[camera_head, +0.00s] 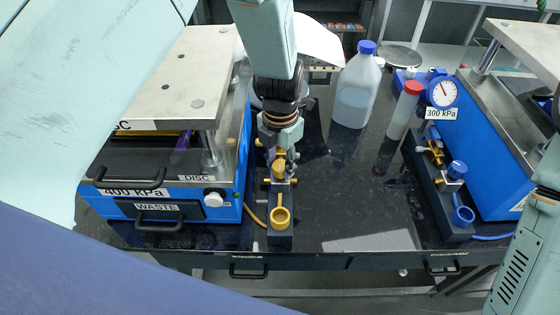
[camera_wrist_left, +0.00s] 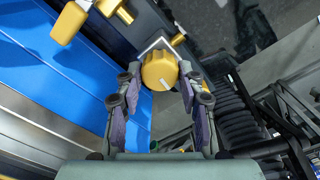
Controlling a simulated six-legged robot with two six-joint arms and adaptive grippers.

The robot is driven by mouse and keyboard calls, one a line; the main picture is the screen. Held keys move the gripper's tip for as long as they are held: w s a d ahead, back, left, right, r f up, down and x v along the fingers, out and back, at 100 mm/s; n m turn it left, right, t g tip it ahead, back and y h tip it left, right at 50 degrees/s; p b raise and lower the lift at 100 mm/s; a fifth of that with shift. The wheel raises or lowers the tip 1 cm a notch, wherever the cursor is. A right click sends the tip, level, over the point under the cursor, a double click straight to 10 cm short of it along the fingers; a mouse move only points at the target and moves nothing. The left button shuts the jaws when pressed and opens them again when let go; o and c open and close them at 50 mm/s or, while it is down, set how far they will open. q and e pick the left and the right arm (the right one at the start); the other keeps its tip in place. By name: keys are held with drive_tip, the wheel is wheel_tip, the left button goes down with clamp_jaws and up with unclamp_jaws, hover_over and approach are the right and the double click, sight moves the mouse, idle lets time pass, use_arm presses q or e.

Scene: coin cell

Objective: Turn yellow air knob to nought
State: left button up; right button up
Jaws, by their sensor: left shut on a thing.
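The yellow air knob (camera_wrist_left: 159,70) sits between the finger pads of my left gripper (camera_wrist_left: 160,95) in the left wrist view. It is a ridged round knob with a white mark on its face, toward the lower right of the knob in that view. In the head view my left gripper (camera_head: 278,155) comes down from above onto the yellow knob (camera_head: 279,170), which the fingers partly hide. The knob belongs to a dark valve block with a yellow ring (camera_head: 281,217) at its front. My right gripper is not in view; only part of my right arm shows at the right edge.
A blue press (camera_head: 228,190) labelled 400 kPa stands close left of the valve. A similar blue regulator knob (camera_head: 457,169), a 300 kPa gauge (camera_head: 443,93) and another blue press stand at the right.

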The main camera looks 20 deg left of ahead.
sight(280, 165)
use_arm(q)
drive_tip(key=shift+w+r+n, duration=0.25)
drive_tip(key=shift+w+n, duration=0.05)
drive_tip(key=shift+n, duration=0.3)
drive_tip(key=o, duration=1.2)
drive_tip(key=shift+s+f, duration=0.15)
drive_tip(key=shift+s, duration=0.1)
wheel_tip(280, 165, up, 8)
drive_tip(key=shift+f, duration=0.25)
drive_tip(key=shift+s, duration=0.1)
